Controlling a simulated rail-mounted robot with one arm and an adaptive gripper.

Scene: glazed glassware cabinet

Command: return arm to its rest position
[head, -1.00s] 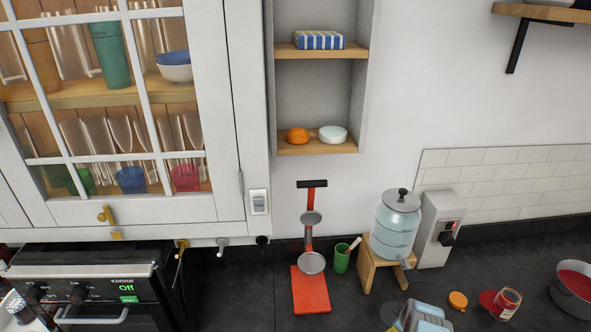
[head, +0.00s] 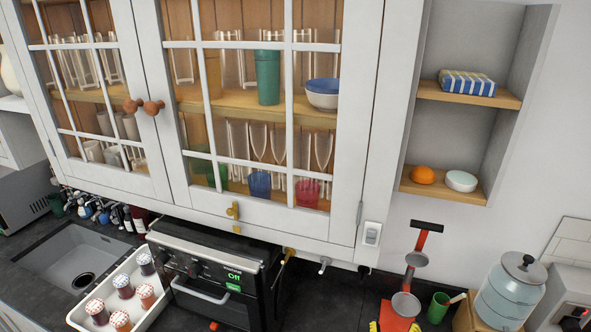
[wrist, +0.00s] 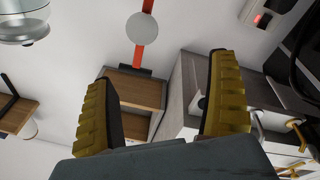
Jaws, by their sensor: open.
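My gripper (wrist: 164,72) is open, with its two ribbed yellow fingers spread apart and nothing between them in the wrist view.
The glazed cabinet (head: 345,226) is shut above the black oven (head: 215,262). A white tray of jars (head: 78,313) lies left of the oven, near the sink (head: 75,262). A green cup (head: 438,308) and a glass dispenser (head: 507,296) stand to the right. An open wall niche (head: 455,140) is above.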

